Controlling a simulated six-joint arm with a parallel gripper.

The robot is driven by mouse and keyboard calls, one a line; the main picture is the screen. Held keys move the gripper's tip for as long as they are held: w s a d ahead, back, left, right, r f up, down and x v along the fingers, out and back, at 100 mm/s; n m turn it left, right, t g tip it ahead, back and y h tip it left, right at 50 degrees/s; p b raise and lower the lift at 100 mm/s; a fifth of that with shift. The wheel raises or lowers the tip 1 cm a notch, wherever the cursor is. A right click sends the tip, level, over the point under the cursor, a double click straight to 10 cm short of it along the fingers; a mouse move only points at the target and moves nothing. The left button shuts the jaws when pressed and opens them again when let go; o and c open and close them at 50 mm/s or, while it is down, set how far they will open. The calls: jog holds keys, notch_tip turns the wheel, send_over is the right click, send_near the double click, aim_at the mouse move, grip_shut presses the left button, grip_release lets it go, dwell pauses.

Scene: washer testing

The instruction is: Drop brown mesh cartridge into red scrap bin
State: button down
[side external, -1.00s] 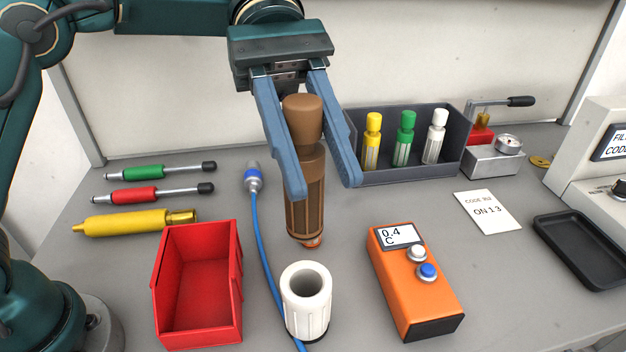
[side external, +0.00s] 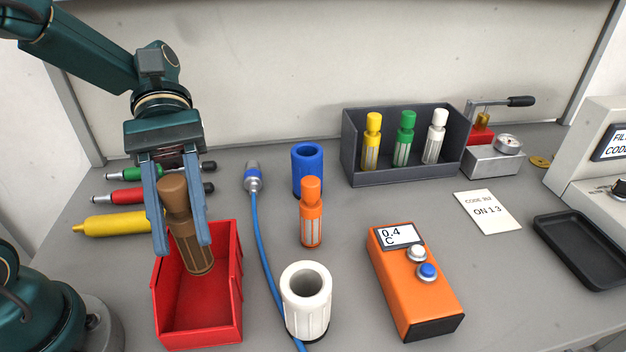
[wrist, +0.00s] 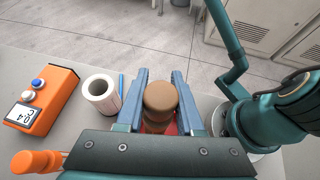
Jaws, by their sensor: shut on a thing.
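The brown mesh cartridge (side external: 190,243) is between the fingers of my gripper (side external: 183,249), which is shut on it. It is slightly tilted in the side view, with its lower end over the red scrap bin (side external: 228,310). Its lower end appears within the bin's outline; I cannot tell how deep it sits. In the wrist view, the brown cap (wrist: 160,97) shows between the two blue fingers of my gripper (wrist: 158,80), and a bit of the red bin (wrist: 171,128) shows beneath.
A white cup (side external: 306,318) and blue cable (side external: 262,230) are right of the bin. An orange cartridge (side external: 311,222) and blue cup (side external: 307,170) stand behind. The orange meter (side external: 425,290) is farther right. A yellow cylinder (side external: 105,224) and screwdriver-like tools (side external: 130,196) lie behind the bin.

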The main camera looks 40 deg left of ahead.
aim_at(193, 249)
jog(key=shift+f, duration=2.95)
jog(key=shift+c, duration=2.3)
grip_release()
jog(key=shift+w+a, duration=0.1)
jog(key=v, duration=0.5)
